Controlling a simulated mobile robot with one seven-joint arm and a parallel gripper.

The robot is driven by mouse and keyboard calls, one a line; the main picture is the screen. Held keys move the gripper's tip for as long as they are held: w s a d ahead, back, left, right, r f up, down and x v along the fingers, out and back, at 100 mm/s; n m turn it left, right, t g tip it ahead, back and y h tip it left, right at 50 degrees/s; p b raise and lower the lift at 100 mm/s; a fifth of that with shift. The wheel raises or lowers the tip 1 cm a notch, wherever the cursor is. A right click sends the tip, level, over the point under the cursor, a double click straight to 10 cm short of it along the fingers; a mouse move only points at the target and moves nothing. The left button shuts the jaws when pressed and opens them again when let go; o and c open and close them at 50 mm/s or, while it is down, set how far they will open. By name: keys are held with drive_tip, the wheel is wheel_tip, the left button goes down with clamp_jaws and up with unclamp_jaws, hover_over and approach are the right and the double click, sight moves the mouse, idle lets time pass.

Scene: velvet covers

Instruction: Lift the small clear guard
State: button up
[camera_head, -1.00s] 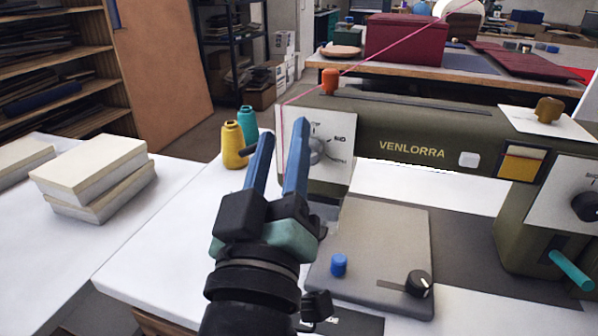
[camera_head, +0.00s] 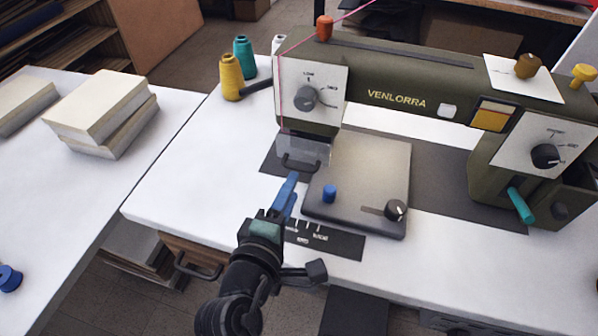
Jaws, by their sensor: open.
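The small clear guard (camera_head: 315,150) is a see-through panel under the left end of the olive sewing machine (camera_head: 420,73). It hangs down, with a dark bar handle (camera_head: 298,166) along its lower front. My gripper (camera_head: 291,181), with blue fingers, is just in front of and below the handle in the picture. Its fingers point up toward the guard. It is open and nothing shows between the fingers, though one finger largely covers the other. I cannot tell the exact gap between the fingertips and the handle.
A grey plate (camera_head: 375,165) with a blue peg (camera_head: 329,193) and a black knob (camera_head: 396,210) lies right of my gripper. Thread cones (camera_head: 231,78) stand behind at left. Stacked pale blocks (camera_head: 100,105) lie on the left table. The white tabletop (camera_head: 190,180) left of my gripper is clear.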

sight(301, 171)
drive_tip(key=x, duration=0.5)
drive_tip(key=shift+w+d, duration=0.15)
drive_tip(key=shift+w, duration=0.25)
clamp_jaws()
